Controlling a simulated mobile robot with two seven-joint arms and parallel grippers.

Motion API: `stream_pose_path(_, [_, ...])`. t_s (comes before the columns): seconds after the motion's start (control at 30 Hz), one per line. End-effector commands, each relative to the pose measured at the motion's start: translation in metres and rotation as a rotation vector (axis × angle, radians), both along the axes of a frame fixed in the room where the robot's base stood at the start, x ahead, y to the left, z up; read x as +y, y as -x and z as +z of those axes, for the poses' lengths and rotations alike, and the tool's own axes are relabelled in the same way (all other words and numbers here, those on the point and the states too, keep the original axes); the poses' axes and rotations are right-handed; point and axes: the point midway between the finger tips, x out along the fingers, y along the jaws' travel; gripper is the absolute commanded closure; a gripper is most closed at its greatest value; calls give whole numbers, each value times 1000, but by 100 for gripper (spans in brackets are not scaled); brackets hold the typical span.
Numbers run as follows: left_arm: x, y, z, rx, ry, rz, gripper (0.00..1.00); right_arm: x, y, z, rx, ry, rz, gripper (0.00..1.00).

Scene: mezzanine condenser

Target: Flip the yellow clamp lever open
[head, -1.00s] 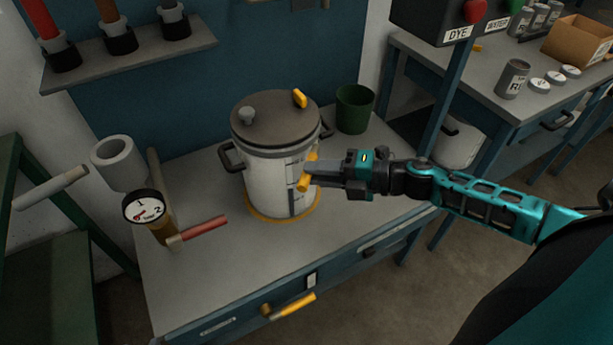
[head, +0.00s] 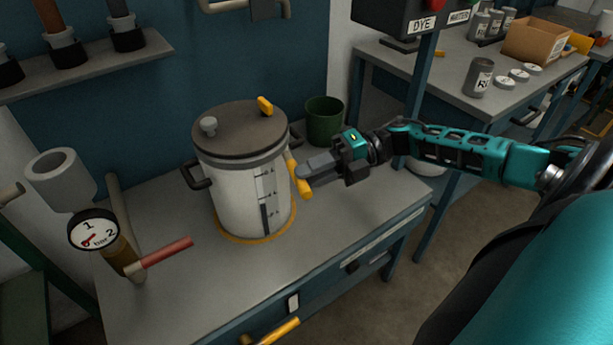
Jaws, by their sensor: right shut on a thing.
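The white pot (head: 238,185) with a dark lid (head: 238,130) stands upright on the grey bench, inside a yellow ring mark. The yellow clamp lever (head: 304,187) is at the pot's right side. Its upper end is near the pot wall and its lower end slants out to the right, away from the wall. My right gripper (head: 302,171) comes in from the right and is shut on the lever; its fingertips cover part of it. My left gripper is not in view.
A green bin (head: 324,122) stands behind the lever, near my right wrist. A pressure gauge (head: 93,230) and a red-handled valve (head: 165,253) are at the left. The bench (head: 215,290) is clear in front of the pot. A yellow handle (head: 278,332) sits at the bench front.

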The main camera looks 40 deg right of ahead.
Motion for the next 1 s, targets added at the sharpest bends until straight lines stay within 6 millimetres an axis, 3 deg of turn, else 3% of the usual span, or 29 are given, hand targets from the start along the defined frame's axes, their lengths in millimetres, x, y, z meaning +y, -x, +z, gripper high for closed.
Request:
stream_pose_path(0.3, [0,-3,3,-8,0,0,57,0,0,1,-3,1,2,100])
stream_pose_path(0.33, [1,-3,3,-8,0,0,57,0,0,1,-3,0,2,77])
stream_pose_path(0.6, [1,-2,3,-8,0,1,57,0,0,1,-2,1,1,52])
stream_pose_path(0.87, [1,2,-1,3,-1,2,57,-1,1,0,-1,0,1,52])
stream_pose_path(1.0, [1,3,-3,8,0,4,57,-13,5,2,1,3,1,52])
